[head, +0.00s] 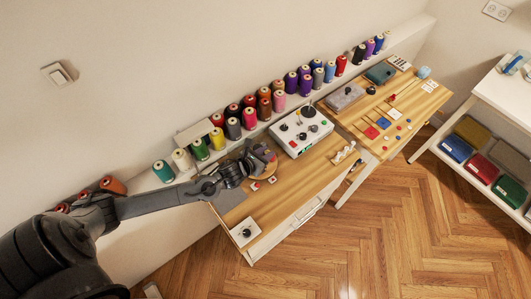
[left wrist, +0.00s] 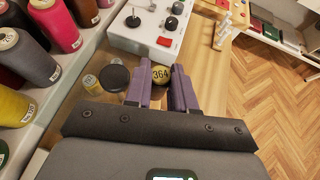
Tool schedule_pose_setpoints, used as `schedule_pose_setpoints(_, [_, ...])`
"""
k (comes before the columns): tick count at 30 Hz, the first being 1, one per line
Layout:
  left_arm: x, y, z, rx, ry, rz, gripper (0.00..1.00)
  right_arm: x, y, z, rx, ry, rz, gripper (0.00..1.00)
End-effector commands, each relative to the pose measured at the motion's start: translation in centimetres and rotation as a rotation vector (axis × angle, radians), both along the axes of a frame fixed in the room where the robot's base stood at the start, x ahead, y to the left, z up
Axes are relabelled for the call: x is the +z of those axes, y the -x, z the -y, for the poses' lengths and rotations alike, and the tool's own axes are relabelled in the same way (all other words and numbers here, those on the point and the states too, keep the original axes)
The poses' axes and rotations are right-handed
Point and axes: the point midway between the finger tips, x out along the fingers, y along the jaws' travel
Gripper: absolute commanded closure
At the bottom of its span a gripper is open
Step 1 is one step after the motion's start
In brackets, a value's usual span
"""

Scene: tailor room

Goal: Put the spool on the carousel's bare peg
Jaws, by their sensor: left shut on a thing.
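My left gripper (head: 262,158) is over the near table, and its purple fingers (left wrist: 161,92) are shut on the spool (left wrist: 160,74). The spool's round yellowish top bears the number 364; its lower part is hidden between the fingers. The carousel seems to be the low group beside and under the gripper, with a black round piece (left wrist: 115,78) and small pale-yellow spools (left wrist: 91,83) to the left of the fingers. In the head view my gripper covers most of it. I cannot make out a bare peg, nor whether the spool touches anything below. My right gripper is not in view.
A white control box (head: 301,130) with knobs stands just beyond the gripper. Large thread cones (head: 249,118) line the wall shelf. A white rack (head: 344,153) is at the table's right edge, and a small white box with a black knob (head: 245,232) is at the near end.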

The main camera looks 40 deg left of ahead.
Motion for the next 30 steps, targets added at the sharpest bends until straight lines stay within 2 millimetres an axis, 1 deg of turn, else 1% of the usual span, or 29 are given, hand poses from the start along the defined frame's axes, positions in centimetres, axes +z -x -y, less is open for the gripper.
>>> schedule_pose_setpoints(8, [-1.1, 0.0, 0.0, 0.0, 0.0, 0.0, 1.0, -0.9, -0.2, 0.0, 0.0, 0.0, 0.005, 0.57])
schedule_pose_setpoints(30, [-4.8, 0.0, 0.0, 0.0, 0.0, 0.0, 1.0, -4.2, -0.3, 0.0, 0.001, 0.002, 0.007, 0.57])
